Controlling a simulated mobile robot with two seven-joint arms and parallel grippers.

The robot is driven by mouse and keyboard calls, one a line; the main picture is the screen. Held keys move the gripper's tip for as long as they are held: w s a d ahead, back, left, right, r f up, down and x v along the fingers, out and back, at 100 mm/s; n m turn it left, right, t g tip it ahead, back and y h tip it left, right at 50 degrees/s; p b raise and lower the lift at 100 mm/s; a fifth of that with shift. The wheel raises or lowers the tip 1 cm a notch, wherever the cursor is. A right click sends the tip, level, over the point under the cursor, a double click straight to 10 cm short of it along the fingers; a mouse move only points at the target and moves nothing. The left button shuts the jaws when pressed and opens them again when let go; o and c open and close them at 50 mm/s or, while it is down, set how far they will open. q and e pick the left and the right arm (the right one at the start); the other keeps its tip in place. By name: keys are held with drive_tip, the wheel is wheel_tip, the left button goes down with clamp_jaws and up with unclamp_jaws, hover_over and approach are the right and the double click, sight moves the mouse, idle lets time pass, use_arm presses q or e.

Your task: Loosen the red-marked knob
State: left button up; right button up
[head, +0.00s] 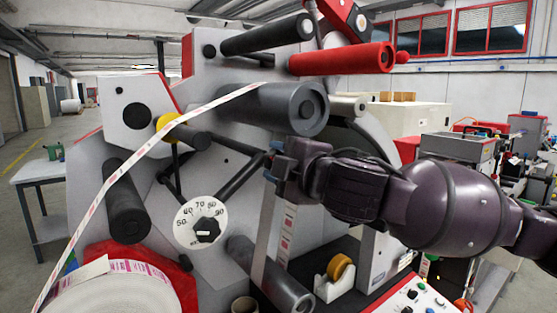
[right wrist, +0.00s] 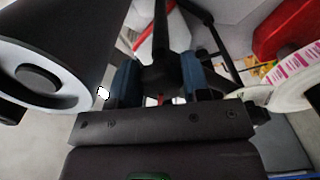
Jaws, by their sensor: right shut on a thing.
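My right gripper (head: 272,160) reaches in from the right in the head view, its blue fingertips at the end of a dark bar on the grey machine (head: 230,165). In the right wrist view its two blue fingers (right wrist: 160,82) stand on either side of a black knob-like part (right wrist: 158,76), and the gripper is shut on it. A small spot of red shows low between the fingers. Most of this knob is hidden by the gripper in the head view. My left gripper is not in view.
Dark rollers (head: 275,108) and a red roller (head: 340,60) stick out above my right gripper. A white dial (head: 201,222) sits at lower left. A paper web (head: 150,140) runs across the machine to a label roll (head: 120,292). A tape dispenser (head: 335,277) stands below my forearm.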

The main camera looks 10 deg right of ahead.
drive_tip(key=shift+n, duration=2)
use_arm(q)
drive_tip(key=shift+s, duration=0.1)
use_arm(e)
drive_tip(key=o, duration=0.9)
drive_tip(key=shift+o, duration=0.2)
use_arm(q)
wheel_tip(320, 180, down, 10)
drive_tip(key=b, duration=1)
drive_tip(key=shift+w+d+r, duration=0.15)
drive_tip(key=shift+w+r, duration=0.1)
use_arm(e)
drive_tip(key=v, duration=1)
drive_tip(key=shift+s+d, duration=0.15)
drive_tip(key=shift+s, duration=0.15)
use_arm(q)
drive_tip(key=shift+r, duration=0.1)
